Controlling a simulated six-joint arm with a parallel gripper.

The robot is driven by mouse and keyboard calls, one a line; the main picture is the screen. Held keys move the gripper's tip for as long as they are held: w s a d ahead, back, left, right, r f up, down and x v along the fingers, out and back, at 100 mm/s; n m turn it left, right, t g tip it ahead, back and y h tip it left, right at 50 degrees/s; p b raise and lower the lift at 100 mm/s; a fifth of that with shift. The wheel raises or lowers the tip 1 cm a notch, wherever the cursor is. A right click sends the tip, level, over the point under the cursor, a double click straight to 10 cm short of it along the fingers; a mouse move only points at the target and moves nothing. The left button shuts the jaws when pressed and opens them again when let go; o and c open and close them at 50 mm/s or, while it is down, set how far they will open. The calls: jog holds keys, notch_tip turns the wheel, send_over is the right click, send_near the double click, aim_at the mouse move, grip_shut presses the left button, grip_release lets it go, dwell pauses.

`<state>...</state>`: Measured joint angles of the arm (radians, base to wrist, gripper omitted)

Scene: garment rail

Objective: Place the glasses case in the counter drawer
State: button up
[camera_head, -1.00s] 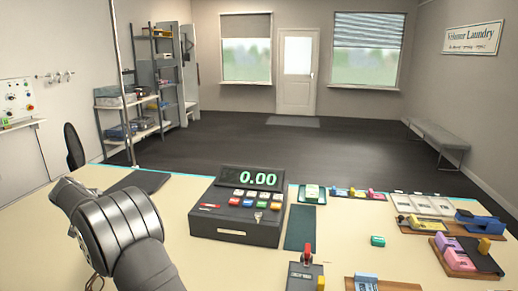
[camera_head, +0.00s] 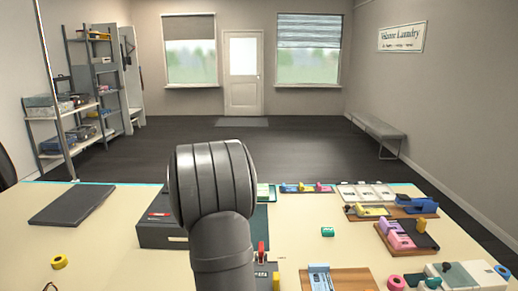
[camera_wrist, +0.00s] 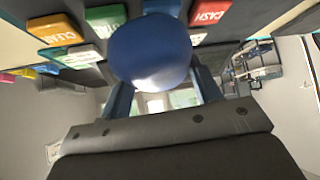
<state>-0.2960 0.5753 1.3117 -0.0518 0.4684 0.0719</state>
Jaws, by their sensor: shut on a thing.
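In the wrist view my gripper (camera_wrist: 163,84) is shut on a smooth blue rounded thing (camera_wrist: 150,52), seen end-on between the two fingers. It may be the glasses case, but its full shape is hidden. In the head view my arm covers my gripper, the blue thing and most of the register (camera_head: 155,232). I cannot make out a counter drawer in either view.
The counter (camera_head: 120,255) is clear at front left, apart from a dark flat pad (camera_head: 72,204) and yellow tape roll (camera_head: 59,262). Trays and small coloured items crowd the right, including a wooden tray (camera_head: 345,283) and green item (camera_head: 327,232).

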jog(key=d+f, duration=0.1)
jog(key=d, duration=1.4)
jog(key=d+f+m, duration=0.1)
jog(key=d+f, duration=0.1)
jog(key=f, duration=0.1)
jog(key=s+d+f+m+h, duration=0.1)
jog(key=f, duration=0.1)
jog(key=s+d+f+m+h, duration=0.1)
jog(key=d+f, duration=0.1)
jog(key=f, duration=0.1)
jog(key=shift+s+d+f, duration=0.2)
jog(key=shift+d+f, duration=0.1)
jog(key=shift+f, duration=0.05)
jog(key=shift+d, duration=0.1)
jog(key=s+d+r, duration=0.4)
jog(key=s+d, duration=0.1)
jog(key=d, duration=0.3)
jog(key=s+d+r, duration=0.3)
jog(key=s+d, duration=0.1)
jog(key=d, duration=0.5)
jog(key=n, duration=0.1)
send_near(281, 233)
jog(key=w, duration=0.3)
jog(key=shift+w+a+r, duration=0.1)
jog(key=shift+a+r, duration=0.05)
jog(key=shift+r, duration=0.15)
jog(key=shift+f, duration=2)
jog(key=o, duration=1.1)
jog(key=shift+f, duration=0.15)
